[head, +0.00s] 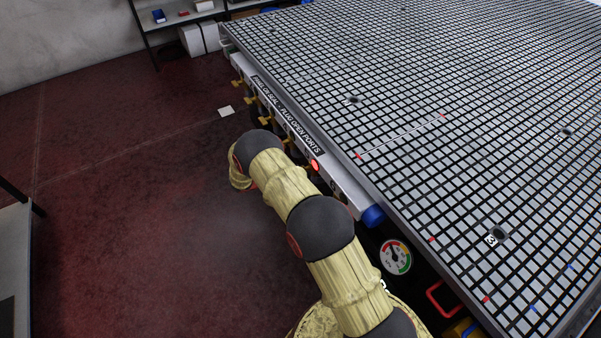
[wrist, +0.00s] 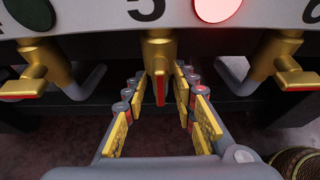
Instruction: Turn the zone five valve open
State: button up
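The zone five valve (wrist: 160,75) is a brass valve with a red-edged lever, under the number 5 on the pale panel (wrist: 180,14) in the wrist view. Its lever hangs down and toward the camera. My gripper (wrist: 160,88) is open, with one yellow-padded finger on each side of the lever. Gaps show between both pads and the lever, so it holds nothing. A lamp (wrist: 218,8) glows red to the upper right of the valve. In the head view my arm hides the gripper and this valve.
Neighbouring brass valves stand close at left (wrist: 40,70) and right (wrist: 285,65), with grey pipes between. A dark green lamp (wrist: 30,12) is at upper left. The grid table (head: 430,90) lies above the panel. A gauge (head: 396,257) is near its corner. The red floor (head: 120,200) is mostly clear.

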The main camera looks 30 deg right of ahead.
jog(key=shift+a, duration=0.1)
jog(key=v, duration=1.1)
jog(key=shift+a+r, duration=0.15)
jog(key=shift+a, duration=0.25)
